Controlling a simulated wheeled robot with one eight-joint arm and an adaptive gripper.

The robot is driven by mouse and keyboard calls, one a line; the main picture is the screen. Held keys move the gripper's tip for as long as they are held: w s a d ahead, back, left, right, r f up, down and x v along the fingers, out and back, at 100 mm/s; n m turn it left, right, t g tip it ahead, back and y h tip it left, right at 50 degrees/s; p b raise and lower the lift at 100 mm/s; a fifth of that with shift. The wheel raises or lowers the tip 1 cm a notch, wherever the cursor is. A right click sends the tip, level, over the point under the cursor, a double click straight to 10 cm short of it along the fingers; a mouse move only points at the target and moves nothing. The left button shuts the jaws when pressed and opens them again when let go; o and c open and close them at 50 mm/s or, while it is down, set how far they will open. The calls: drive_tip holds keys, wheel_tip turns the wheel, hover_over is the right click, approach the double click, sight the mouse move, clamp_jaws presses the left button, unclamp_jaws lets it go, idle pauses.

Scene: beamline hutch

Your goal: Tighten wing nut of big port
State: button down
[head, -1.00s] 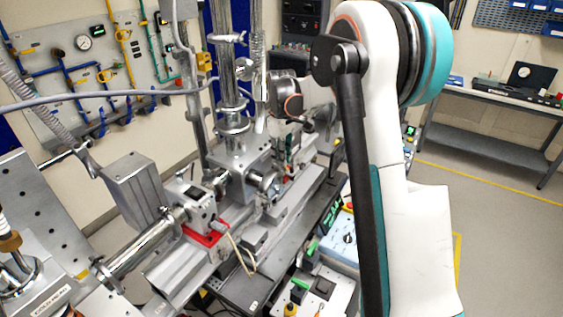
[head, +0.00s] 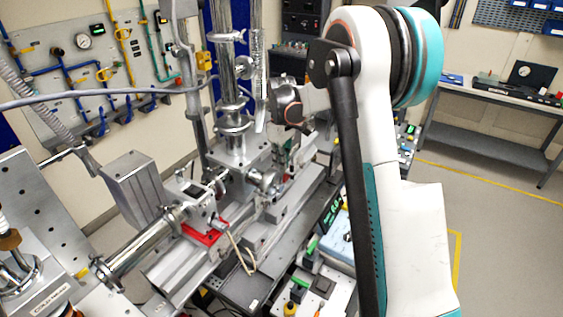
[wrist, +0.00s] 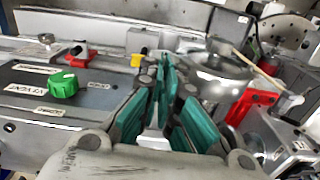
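In the wrist view my gripper (wrist: 174,76), with teal finger pads, points into the equipment. Its fingertips look close together, but the angle hides whether they meet. Nothing is clearly held. A shiny round metal flange (wrist: 222,68) lies just beyond and right of the fingers, partly hidden by them. I cannot make out a wing nut for certain. In the head view the metal vacuum chamber (head: 236,160) carries a vertical tube with clamped flanges (head: 234,122) and a side port (head: 267,183). My dark wrist joint is right of that tube; my fingers cannot be made out there.
In the wrist view a grey panel with a green knob (wrist: 63,85) lies left, beside red (wrist: 78,56) and yellow fittings. A red bracket (wrist: 250,102) stands right of the fingers. A red plate (head: 205,233) sits on the bench. The floor at right (head: 510,215) is clear.

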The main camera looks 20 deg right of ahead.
drive_tip(key=m+b, duration=0.1)
drive_tip(key=m, duration=0.1)
drive_tip(key=shift+f+m+b, duration=0.15)
drive_tip(key=shift+m+b, duration=0.15)
drive_tip(key=shift+m, duration=0.7)
drive_tip(key=c, duration=2.1)
unclamp_jaws()
